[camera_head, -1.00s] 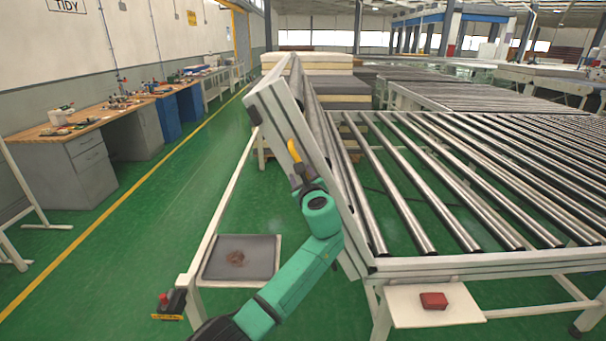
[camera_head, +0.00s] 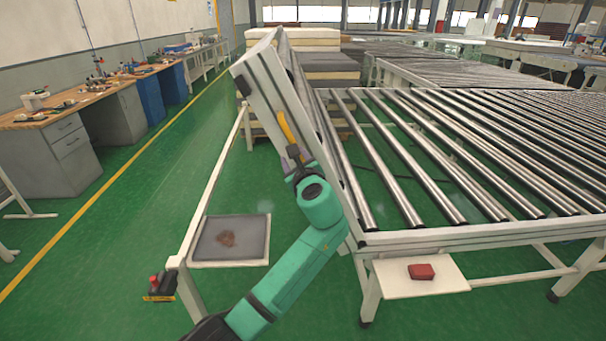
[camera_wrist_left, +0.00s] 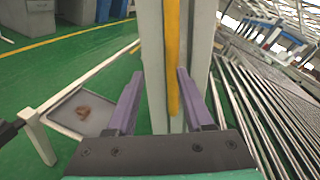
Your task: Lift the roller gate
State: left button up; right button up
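The roller gate (camera_head: 268,84) is a pale frame with rollers, tilted up steeply at the left end of the roller table (camera_head: 420,240). A yellow handle (camera_head: 286,127) runs along its outer beam. My left gripper (camera_head: 292,153) is at the lower part of this handle. In the left wrist view its two purple fingers (camera_wrist_left: 158,76) stand apart, with the yellow handle (camera_wrist_left: 173,55) and part of the beam showing in the gap between them. The handle lies nearer the right finger; I cannot tell whether they touch. My right gripper is not in view.
A grey tray (camera_head: 255,243) sits on a white side rail left of the gate, with a red-topped black box (camera_head: 160,287) near it. A red block (camera_head: 422,271) lies on a white shelf (camera_head: 390,285). Stacked mattresses (camera_head: 305,40) stand behind.

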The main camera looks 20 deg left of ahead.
pick_arm(q)
jog(key=b+v, duration=0.2)
jog(key=v, duration=0.7)
jog(key=shift+s+d, duration=0.15)
jog(key=shift+s, duration=0.05)
jog(key=shift+r, duration=0.15)
